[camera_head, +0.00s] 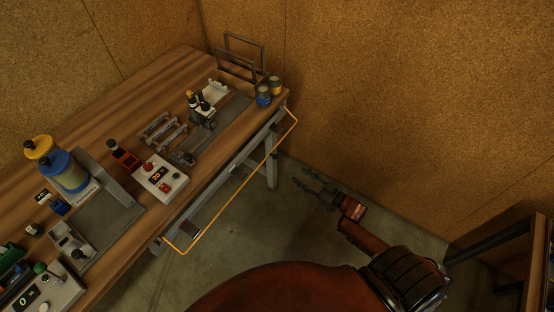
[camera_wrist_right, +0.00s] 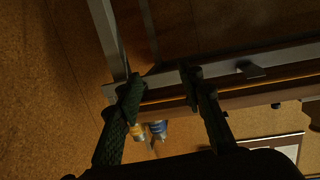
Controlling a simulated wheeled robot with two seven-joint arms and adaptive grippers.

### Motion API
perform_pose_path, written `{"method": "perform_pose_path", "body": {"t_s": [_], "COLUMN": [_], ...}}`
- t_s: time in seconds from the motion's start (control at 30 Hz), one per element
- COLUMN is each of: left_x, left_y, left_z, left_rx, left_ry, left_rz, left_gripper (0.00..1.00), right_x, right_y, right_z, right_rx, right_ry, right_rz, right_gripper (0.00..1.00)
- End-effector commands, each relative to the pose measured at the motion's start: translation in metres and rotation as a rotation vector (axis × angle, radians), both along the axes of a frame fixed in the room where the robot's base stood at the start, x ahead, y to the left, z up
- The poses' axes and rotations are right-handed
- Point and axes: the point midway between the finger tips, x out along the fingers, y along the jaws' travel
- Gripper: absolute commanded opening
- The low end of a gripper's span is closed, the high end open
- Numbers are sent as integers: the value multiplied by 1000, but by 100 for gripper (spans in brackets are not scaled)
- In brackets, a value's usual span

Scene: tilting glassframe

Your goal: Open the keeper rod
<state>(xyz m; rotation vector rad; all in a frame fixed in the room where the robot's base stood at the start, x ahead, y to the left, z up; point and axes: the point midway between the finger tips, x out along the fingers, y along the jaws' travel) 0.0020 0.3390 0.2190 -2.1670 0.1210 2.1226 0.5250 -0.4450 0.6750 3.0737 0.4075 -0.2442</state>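A thin yellow bent rod (camera_head: 183,253), which looks like the keeper rod, sticks out along the front side of the workbench (camera_head: 105,98), below the top's edge. It also shows as an orange line in the right wrist view (camera_wrist_right: 275,81). My right gripper (camera_head: 303,176) is open and empty, to the right of the rod's far end and apart from it. In the right wrist view its two fingers (camera_wrist_right: 160,82) are spread, with the bench edge and rod behind them. My left gripper is not in view.
The bench top holds a red-button control box (camera_head: 160,180), a blue and yellow canister (camera_head: 67,170), small cans (camera_head: 264,97) and a dark upright frame (camera_head: 243,57). A bench leg (camera_head: 271,165) stands near my right gripper. The floor (camera_head: 245,235) before the bench is clear.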

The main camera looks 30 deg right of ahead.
Motion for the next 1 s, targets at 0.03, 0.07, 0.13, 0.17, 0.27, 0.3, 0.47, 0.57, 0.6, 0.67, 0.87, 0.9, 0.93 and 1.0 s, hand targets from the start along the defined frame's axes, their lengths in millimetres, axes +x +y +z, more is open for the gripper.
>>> {"method": "perform_pose_path", "body": {"t_s": [0.03,0.07,0.13,0.17,0.27,0.3,0.47,0.57,0.6,0.67,0.87,0.9,0.93,1.0], "left_x": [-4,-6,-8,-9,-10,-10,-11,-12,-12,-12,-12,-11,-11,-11], "left_y": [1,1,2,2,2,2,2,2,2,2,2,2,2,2], "left_z": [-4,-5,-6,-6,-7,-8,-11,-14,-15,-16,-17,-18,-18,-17], "left_rx": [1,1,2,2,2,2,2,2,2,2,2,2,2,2], "left_ry": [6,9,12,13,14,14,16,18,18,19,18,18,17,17], "left_rz": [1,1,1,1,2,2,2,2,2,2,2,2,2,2], "left_gripper": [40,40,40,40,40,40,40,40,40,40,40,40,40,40], "right_x": [8,11,15,16,22,26,48,63,68,75,89,90,90,90], "right_y": [10,15,26,28,36,38,47,53,55,57,63,63,63,63], "right_z": [25,40,64,71,84,85,85,84,84,84,84,83,83,84], "right_rx": [16,26,46,51,62,64,65,65,64,63,63,62,62,62], "right_ry": [-48,-73,-115,-127,-149,-151,-151,-151,-150,-150,-148,-148,-148,-147], "right_rz": [42,63,99,110,131,133,132,131,131,130,129,129,129,129], "right_gripper": [35,35,35,35,35,35,35,35,35,35,35,35,35,35]}}
